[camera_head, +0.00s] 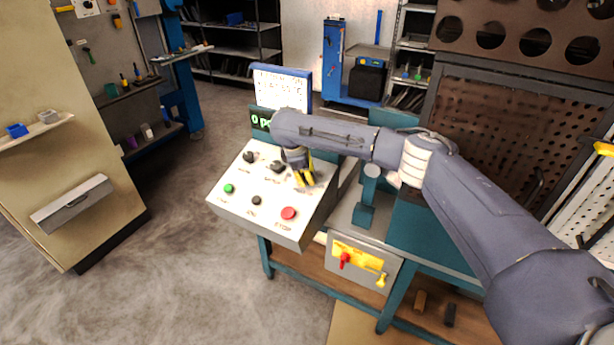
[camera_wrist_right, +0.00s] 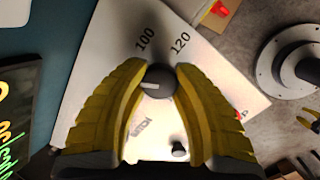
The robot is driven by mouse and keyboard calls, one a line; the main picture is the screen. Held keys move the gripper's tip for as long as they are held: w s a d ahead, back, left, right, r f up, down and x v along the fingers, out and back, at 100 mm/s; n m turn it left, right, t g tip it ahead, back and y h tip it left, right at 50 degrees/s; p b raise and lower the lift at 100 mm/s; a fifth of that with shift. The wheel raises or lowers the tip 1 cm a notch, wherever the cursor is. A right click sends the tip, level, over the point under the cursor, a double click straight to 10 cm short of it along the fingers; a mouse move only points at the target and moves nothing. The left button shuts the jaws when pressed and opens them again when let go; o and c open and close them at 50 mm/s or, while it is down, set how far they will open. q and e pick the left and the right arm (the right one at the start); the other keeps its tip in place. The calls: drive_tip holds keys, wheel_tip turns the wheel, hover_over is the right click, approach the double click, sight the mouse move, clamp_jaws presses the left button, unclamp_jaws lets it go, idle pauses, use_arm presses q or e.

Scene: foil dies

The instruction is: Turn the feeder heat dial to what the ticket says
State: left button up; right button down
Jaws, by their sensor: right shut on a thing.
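My right gripper (camera_head: 304,180) reaches down onto the sloped white control panel (camera_head: 240,212). Its yellow fingers (camera_wrist_right: 160,80) are shut around a dark grey dial (camera_wrist_right: 159,82) in the right wrist view. The dial has a pale pointer mark on its left side in that view. The printed numbers 100 (camera_wrist_right: 145,40) and 120 (camera_wrist_right: 180,43) stand beyond it. A label below the dial is partly covered and hard to read. A white ticket-like sign (camera_head: 283,84) in a blue frame stands behind the panel; its print is too small to read surely.
Other dark knobs (camera_head: 249,157) sit on the panel, with a green button (camera_head: 229,188), a black button (camera_head: 256,200) and a red button (camera_head: 288,213). A green-lit display (camera_head: 261,119) is behind. A grey box with a red handle (camera_head: 345,260) is below right.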

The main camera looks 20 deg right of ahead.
drive_tip(key=shift+d, duration=0.15)
drive_tip(key=c, duration=0.9)
unclamp_jaws()
drive_tip(key=v, duration=1.2)
